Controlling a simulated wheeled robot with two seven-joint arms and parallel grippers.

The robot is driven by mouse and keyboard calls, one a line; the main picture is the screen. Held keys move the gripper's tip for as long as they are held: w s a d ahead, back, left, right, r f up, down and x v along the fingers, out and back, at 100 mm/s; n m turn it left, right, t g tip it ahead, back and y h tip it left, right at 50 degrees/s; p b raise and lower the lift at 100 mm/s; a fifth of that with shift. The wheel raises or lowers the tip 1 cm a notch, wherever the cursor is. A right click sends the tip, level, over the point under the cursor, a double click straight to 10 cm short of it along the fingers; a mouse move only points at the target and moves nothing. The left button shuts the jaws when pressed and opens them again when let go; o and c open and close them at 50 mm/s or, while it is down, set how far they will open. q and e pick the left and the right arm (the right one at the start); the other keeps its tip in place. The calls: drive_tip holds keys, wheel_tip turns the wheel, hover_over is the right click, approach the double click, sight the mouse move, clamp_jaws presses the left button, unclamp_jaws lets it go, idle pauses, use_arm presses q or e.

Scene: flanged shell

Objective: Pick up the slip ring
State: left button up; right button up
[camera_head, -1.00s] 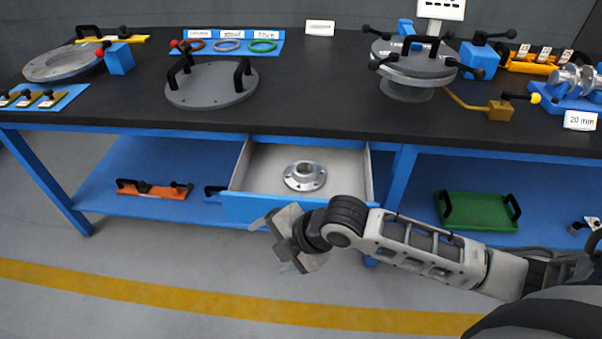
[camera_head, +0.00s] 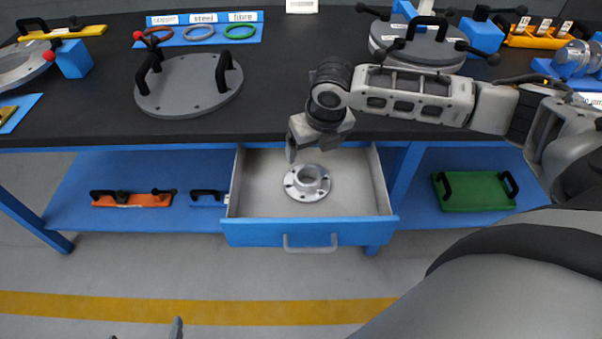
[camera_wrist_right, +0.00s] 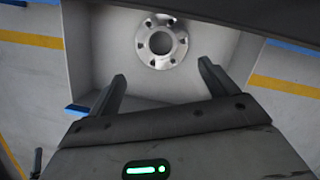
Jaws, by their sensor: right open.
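The slip ring, a silver flanged ring with a raised hub and bolt holes (camera_head: 307,182), lies flat on the floor of the open drawer (camera_head: 350,205). It also shows whole in the right wrist view (camera_wrist_right: 162,42), beyond the fingertips. My right gripper (camera_head: 306,146) is above the drawer's back part, near the table edge, pointing down. In the right wrist view its two fingers (camera_wrist_right: 162,72) are spread with nothing between them, apart from the ring. A small grey tip at the bottom edge of the head view (camera_head: 177,328) seems to belong to my left gripper; the rest is out of frame.
The black tabletop (camera_head: 270,100) overhangs the drawer's back. On it stand a grey lid with two handles (camera_head: 188,85) and a clamped round vessel (camera_head: 415,45). An orange plate (camera_head: 130,200) and a green tray (camera_head: 475,190) lie on the lower shelf.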

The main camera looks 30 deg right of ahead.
sight(306, 179)
drive_tip(key=b+x, duration=0.1)
drive_tip(key=x, duration=1.2)
drive_tip(key=shift+s+d+f, duration=0.15)
drive_tip(key=c, duration=1.8)
drive_tip(key=shift+r, duration=0.2)
